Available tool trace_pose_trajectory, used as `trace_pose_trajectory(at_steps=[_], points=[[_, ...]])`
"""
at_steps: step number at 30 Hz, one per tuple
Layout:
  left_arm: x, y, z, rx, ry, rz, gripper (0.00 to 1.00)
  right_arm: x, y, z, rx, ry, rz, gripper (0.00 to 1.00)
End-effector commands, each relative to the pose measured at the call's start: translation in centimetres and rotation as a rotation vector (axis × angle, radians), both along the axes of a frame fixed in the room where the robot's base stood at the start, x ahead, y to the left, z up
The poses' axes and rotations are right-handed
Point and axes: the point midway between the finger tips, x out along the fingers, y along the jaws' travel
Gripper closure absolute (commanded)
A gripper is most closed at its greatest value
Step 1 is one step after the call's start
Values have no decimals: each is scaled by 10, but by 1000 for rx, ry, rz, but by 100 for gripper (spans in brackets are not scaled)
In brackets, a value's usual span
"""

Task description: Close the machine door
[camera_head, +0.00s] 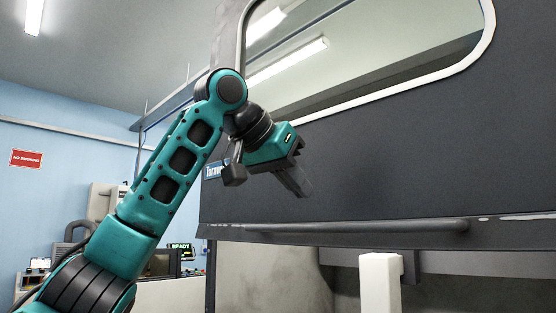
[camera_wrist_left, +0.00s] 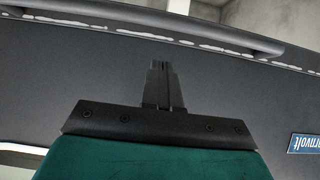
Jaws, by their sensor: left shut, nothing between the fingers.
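The machine door (camera_head: 400,155) is a large dark grey panel with a white-rimmed window, and it fills the right of the head view. A long dark handle bar (camera_head: 360,228) runs along its lower edge. A gap into the machine shows below that edge. My left gripper (camera_head: 304,190) is shut and empty, in front of the door panel and above the handle bar. In the left wrist view the closed fingers (camera_wrist_left: 160,68) point toward the handle bar (camera_wrist_left: 180,35), apart from it in the picture. Whether the fingers touch the panel I cannot tell. My right gripper is not in view.
A white post (camera_head: 381,283) stands below the door's lower edge. A blue name label (camera_head: 212,170) on the door is partly hidden by my arm. A red no-smoking sign (camera_head: 26,158) hangs on the blue wall at left. A green READY display (camera_head: 181,246) shows behind my arm.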

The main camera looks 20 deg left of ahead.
Motion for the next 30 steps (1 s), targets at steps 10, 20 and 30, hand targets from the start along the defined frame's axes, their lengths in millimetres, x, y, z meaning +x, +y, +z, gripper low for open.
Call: trace_pose_trajectory(at_steps=[10, 20, 30], points=[[9, -3, -39, 1, 0, 1, 100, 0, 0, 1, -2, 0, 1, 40], [9, -3, -41, -1, 0, 1, 100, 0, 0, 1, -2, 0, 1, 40], [18, -3, -68, 1, 6, 0, 100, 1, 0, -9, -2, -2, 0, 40]])
